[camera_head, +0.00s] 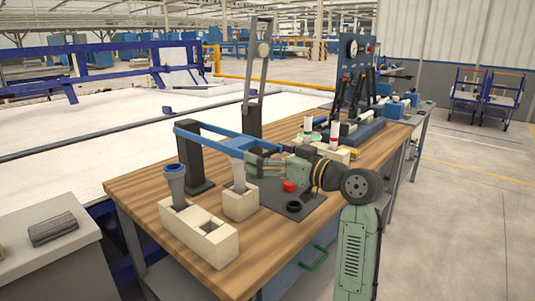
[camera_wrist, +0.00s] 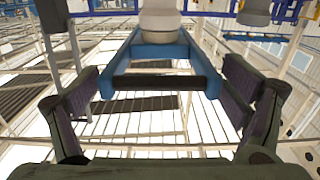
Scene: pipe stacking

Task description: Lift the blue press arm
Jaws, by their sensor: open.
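The blue press arm (camera_head: 215,138) is a long frame hinged on a black post (camera_head: 196,168) and lies roughly level above the wooden bench. In the wrist view, the blue press arm (camera_wrist: 128,57) ends in a crossbar with a dark grip (camera_wrist: 155,82). My gripper (camera_head: 262,157) is at the arm's near right end. In the wrist view, my gripper (camera_wrist: 165,88) is open, with one finger on each side of the crossbar. The fingers look apart from the bar; depth is hard to judge. A pale cylinder (camera_wrist: 160,22) shows at the frame's far part.
A pale block with a grey-blue pipe (camera_head: 174,183) and a smaller block with a pipe (camera_head: 239,202) stand on the bench (camera_head: 140,190). A tall grey lever (camera_head: 256,75) rises behind.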

